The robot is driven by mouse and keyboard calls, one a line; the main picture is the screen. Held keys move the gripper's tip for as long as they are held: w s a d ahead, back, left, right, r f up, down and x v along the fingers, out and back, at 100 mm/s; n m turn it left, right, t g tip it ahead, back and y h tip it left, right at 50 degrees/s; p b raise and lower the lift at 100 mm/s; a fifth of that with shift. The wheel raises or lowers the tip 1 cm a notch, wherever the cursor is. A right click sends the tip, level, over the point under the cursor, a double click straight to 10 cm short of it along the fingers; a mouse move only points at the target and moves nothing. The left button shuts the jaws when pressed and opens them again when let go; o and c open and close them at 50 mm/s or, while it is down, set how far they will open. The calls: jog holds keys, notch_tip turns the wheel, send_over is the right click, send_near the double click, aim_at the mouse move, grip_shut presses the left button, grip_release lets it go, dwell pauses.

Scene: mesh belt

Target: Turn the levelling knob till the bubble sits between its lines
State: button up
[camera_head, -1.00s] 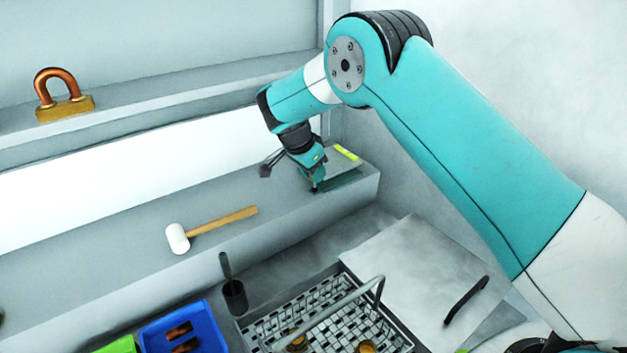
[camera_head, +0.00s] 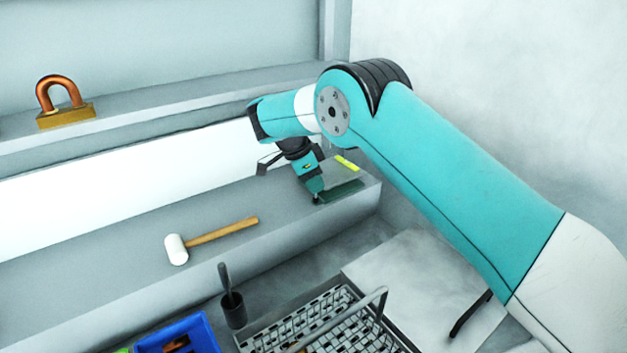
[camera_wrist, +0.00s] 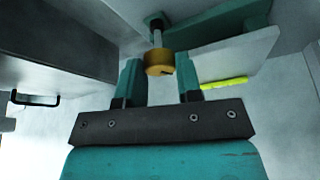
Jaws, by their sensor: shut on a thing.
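The levelling knob (camera_wrist: 158,63) is a small brass-coloured cylinder on a thin shaft, seen in the wrist view. My gripper (camera_wrist: 158,80) is shut on it, with one teal finger on each side. The yellow-green level vial (camera_wrist: 223,83) lies along the edge of a pale plate, right of the knob; it also shows in the head view (camera_head: 347,163). The bubble and its lines are too small to make out. In the head view my gripper (camera_head: 317,198) is at the right end of the grey ledge, and the knob is hidden there.
A white-headed mallet (camera_head: 177,250) lies on the ledge (camera_head: 110,256) to the left. A copper-and-brass padlock-like object (camera_head: 66,115) stands on the upper shelf. Below are a dark cup (camera_head: 233,310), a blue bin (camera_head: 205,335) and a wire basket (camera_head: 345,300).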

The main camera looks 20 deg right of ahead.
jog(key=o, duration=0.9)
jog(key=shift+o, duration=0.2)
